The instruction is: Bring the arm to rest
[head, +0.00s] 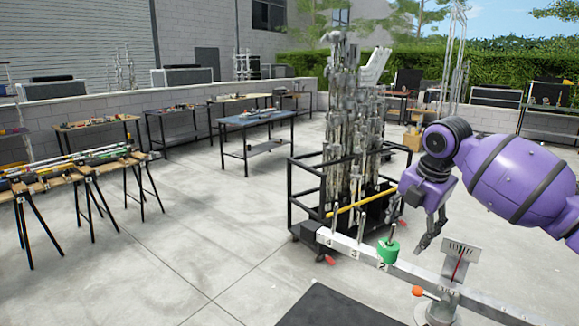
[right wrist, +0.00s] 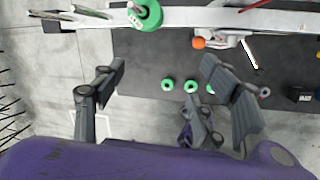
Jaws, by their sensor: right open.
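My right arm comes in from the right in the head view, purple with black bands. Its right gripper (head: 407,234) is open and empty, fingers pointing down, above a white beam (head: 345,247). It stands beside the cart of metal stands. The green weight (head: 388,251) also shows in the head view, just below the gripper.
A black cart (head: 300,195) full of metal stands is close to the gripper. A scale plate (head: 461,249) and an orange knob (head: 417,291) are near the beam. Sawhorses (head: 85,175) stand at left and a blue-topped table (head: 255,118) behind. The left-centre floor is clear.

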